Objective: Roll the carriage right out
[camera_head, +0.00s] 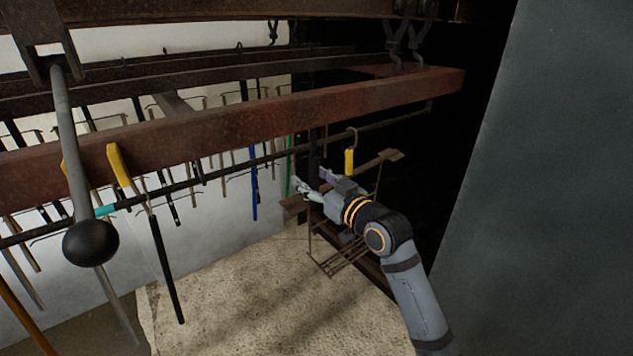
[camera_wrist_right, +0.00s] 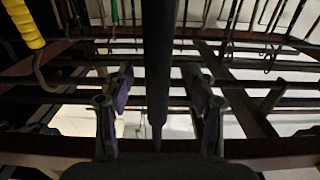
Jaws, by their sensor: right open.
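The carriage appears to be the hanging rack with the rust-red beam (camera_head: 300,113); I cannot tell its exact extent. Dark hangers (camera_head: 400,45) meet the beam near its right end. A thin dark rod (camera_head: 215,175) runs below the beam and carries hanging tools. My right gripper (camera_head: 312,182) is open below the beam's right part, beside a dark upright bar (camera_head: 314,152). In the right wrist view, a dark upright bar (camera_wrist_right: 158,70) stands between the open fingers (camera_wrist_right: 160,118), with gaps on both sides. My left gripper is not in view.
A yellow-handled hook (camera_head: 349,160) hangs close above my right gripper; a yellow grip also shows in the right wrist view (camera_wrist_right: 22,25). A lever with a black ball (camera_head: 90,242) hangs at left. A wire basket (camera_head: 345,258) is below. A grey panel (camera_head: 550,180) stands at right.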

